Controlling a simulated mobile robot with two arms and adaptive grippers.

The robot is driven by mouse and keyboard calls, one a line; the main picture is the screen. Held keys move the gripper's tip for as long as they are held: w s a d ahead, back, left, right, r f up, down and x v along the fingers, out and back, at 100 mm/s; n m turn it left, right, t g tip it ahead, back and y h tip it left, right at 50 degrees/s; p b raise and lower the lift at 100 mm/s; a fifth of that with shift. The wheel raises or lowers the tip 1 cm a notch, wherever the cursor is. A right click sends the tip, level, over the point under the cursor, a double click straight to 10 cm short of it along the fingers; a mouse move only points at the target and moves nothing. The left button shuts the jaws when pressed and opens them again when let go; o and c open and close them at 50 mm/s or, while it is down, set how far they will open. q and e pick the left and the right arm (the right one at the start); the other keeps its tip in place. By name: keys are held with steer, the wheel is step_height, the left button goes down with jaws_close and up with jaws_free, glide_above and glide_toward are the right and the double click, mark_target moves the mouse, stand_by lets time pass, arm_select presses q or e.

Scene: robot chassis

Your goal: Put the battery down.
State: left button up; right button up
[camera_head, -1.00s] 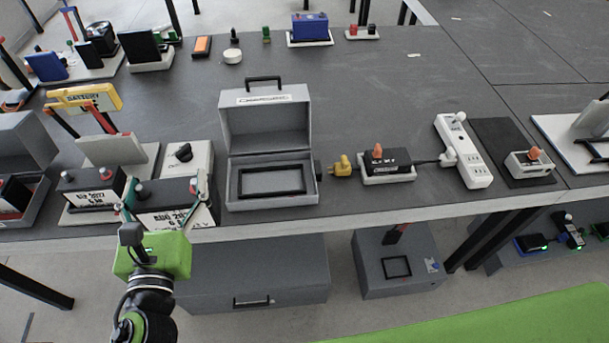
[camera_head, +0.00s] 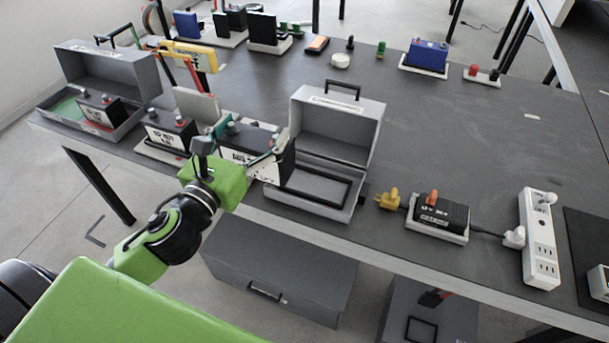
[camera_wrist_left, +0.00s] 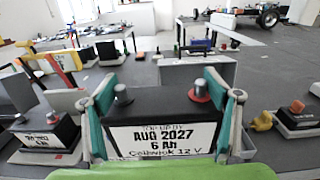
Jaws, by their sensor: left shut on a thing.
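My left gripper (camera_head: 249,137) is shut on a black battery (camera_head: 242,158) with a white label. In the left wrist view the battery (camera_wrist_left: 160,134) sits upright between the two teal-edged fingers, its label reading AUG 2027, 6 Ah, 12 V. It has a dark terminal and a red one on top. In the head view it is at the table's front edge, just left of an open grey case (camera_head: 345,112). A black rectangular frame lies in this case, which looks empty. I cannot tell whether the battery touches the table. My right gripper is not in view.
Another battery (camera_head: 170,128) stands to the left. A second open case (camera_head: 128,68) holds a battery at the far left. A yellow plug (camera_head: 388,199), a black battery unit (camera_head: 438,214) and a white power strip (camera_head: 539,240) are to the right. The table's middle is clear.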

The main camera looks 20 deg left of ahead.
arm_select(q)
steer(key=shift+w+d+r, duration=0.2)
steer(key=shift+w+r, duration=0.1)
steer(key=w+d+f+b, duration=0.2)
steer(key=w+d+f, duration=0.6)
steer(key=d+f, duration=0.2)
steer(key=shift+w+f, duration=0.35)
steer(key=shift+f, duration=0.95)
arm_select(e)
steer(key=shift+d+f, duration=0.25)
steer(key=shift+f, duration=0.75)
arm_select(q)
steer(key=shift+d, duration=0.1)
steer(key=o, duration=2.1)
steer(key=shift+s+f, duration=0.1)
steer(key=shift+f, duration=0.35)
steer(key=shift+s+r, duration=0.1)
